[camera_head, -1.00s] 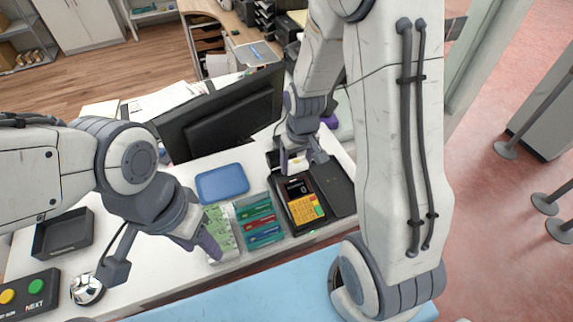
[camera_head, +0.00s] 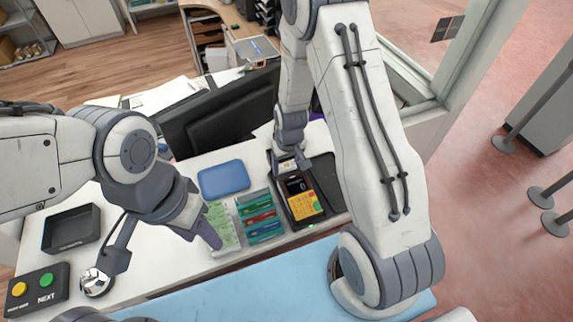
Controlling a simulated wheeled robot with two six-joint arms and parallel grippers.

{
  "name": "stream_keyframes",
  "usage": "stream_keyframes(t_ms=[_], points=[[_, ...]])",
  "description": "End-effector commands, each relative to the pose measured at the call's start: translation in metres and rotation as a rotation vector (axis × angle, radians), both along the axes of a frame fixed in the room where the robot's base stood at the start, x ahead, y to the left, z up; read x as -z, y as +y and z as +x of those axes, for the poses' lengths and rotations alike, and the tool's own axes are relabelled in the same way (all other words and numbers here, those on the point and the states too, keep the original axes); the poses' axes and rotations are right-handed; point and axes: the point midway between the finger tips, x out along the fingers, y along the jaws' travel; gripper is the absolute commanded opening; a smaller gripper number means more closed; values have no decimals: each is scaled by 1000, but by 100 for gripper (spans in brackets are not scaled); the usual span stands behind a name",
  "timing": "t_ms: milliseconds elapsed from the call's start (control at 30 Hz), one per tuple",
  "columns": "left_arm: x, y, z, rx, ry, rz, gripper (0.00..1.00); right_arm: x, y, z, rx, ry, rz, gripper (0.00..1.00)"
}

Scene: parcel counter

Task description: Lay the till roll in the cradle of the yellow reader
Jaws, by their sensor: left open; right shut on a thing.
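The yellow reader (camera_head: 305,206) lies on the white counter, a dark device with a small screen and yellow keys. My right gripper (camera_head: 289,165) is at the reader's far end, by the screen end, fingers pointing down. It is shut on a small pale thing, mostly hidden by the fingers; it looks like the till roll, but I see only a sliver of it. I cannot tell whether it touches the reader; the cradle is hidden too. My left gripper (camera_head: 200,232) is open and empty, over the left edge of the green banknotes.
Green banknotes (camera_head: 222,222) and a clear rack of coloured cards (camera_head: 260,216) lie left of the reader. A blue tray (camera_head: 221,179), a black monitor (camera_head: 225,115), a black tray (camera_head: 71,228), a button box (camera_head: 38,290) and a bell (camera_head: 96,283) stand around.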

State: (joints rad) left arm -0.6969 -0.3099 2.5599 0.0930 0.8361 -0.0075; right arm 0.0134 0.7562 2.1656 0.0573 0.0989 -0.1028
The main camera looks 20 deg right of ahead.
Motion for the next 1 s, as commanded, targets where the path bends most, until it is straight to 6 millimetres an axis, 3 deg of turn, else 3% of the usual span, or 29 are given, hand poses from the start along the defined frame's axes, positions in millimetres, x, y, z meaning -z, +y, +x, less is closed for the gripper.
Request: stream_keyframes(t_ms=[67, 100, 167, 567, 1000], points=[[3, 0, 0, 0, 0, 0, 50, 3, 0, 0, 0, 0, 0, 16], [2, 0, 0, 0, 0, 0, 50, 2, 0, 0, 0, 0, 0, 81], [2, 0, 0, 0, 0, 0, 50, 1, 0, 0, 0, 0, 0, 100], [3, 0, 0, 0, 0, 0, 50, -7, 0, 0, 1, -4, 0, 100], [26, 0, 0, -4, 0, 0, 50, -82, 0, -9, 1, -6, 0, 100]])
